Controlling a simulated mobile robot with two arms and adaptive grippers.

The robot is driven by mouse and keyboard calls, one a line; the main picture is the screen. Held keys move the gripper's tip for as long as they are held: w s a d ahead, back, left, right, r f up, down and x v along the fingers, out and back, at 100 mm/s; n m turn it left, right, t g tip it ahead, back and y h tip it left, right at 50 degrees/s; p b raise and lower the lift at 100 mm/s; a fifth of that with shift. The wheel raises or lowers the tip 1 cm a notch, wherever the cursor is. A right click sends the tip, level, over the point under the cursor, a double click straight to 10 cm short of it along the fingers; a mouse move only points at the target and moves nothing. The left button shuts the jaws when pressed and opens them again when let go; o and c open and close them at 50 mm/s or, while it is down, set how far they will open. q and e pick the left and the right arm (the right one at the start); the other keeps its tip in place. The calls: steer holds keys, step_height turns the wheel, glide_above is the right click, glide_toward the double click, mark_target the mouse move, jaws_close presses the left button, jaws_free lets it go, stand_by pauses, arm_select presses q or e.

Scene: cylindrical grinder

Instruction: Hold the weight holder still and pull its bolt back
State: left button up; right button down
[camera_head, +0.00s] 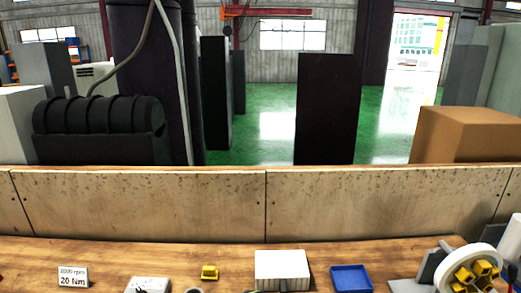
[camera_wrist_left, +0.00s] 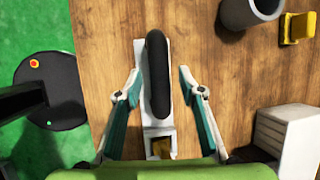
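A light grey device with a long black rounded bar on top (camera_wrist_left: 157,75) lies on the wooden bench in the left wrist view; I take it to be the weight holder. A brass-yellow part (camera_wrist_left: 162,147) sits in its near end. I cannot make out its bolt clearly. My left gripper (camera_wrist_left: 160,82) is open, with teal-padded fingers on either side of the device and small gaps at the tips. In the head view a grey-white object (camera_head: 148,286), cut off by the bottom edge, seems to be the same device. My right gripper is in neither view.
A grey cup (camera_wrist_left: 248,12), a yellow block (camera_wrist_left: 298,28) and a white slotted box (camera_wrist_left: 288,140) stand to the right. The head view also shows a 20 Nm sign (camera_head: 73,277), a blue tray (camera_head: 350,266) and a white ring with yellow blocks (camera_head: 490,255).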

arm_select(q)
steer(key=v, duration=1.1)
steer(key=shift+r, duration=0.15)
